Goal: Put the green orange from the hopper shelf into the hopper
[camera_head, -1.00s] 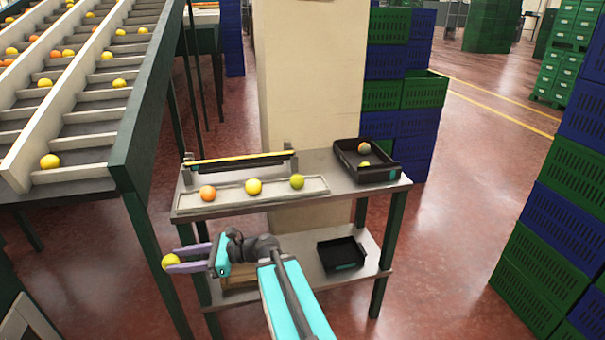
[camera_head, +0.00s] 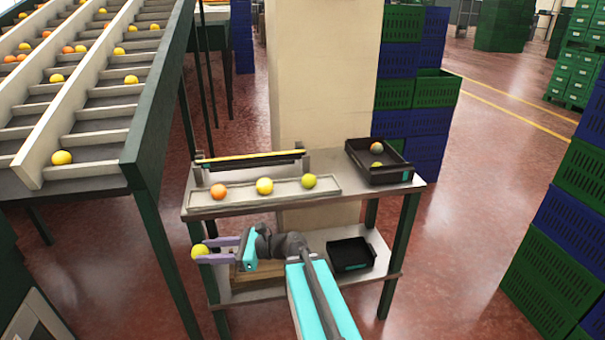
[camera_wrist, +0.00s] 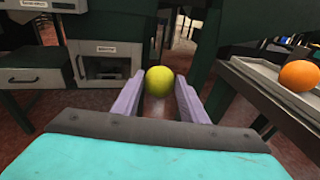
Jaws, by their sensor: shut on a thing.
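My gripper (camera_head: 215,249) is shut on a yellow-green fruit (camera_head: 200,251), held at its fingertips in front of the left end of the shelf stand. In the wrist view the fruit (camera_wrist: 159,80) looks green-yellow and sits between the two lilac fingers (camera_wrist: 158,98). A pale tray (camera_head: 286,191) on the upper shelf holds an orange fruit (camera_head: 218,191), a yellow one (camera_head: 264,186) and a yellow-green one (camera_head: 309,181). I cannot tell for sure which part is the hopper; a sloped slatted conveyor (camera_head: 101,115) with many fruits stands at the left.
A black crate (camera_head: 383,177) with two fruits stands at the upper shelf's right end. An empty black crate (camera_head: 350,254) is on the lower shelf. The conveyor's dark green side (camera_head: 160,110) rises close left of the shelf. Stacked crates (camera_head: 560,230) stand right; red floor lies between.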

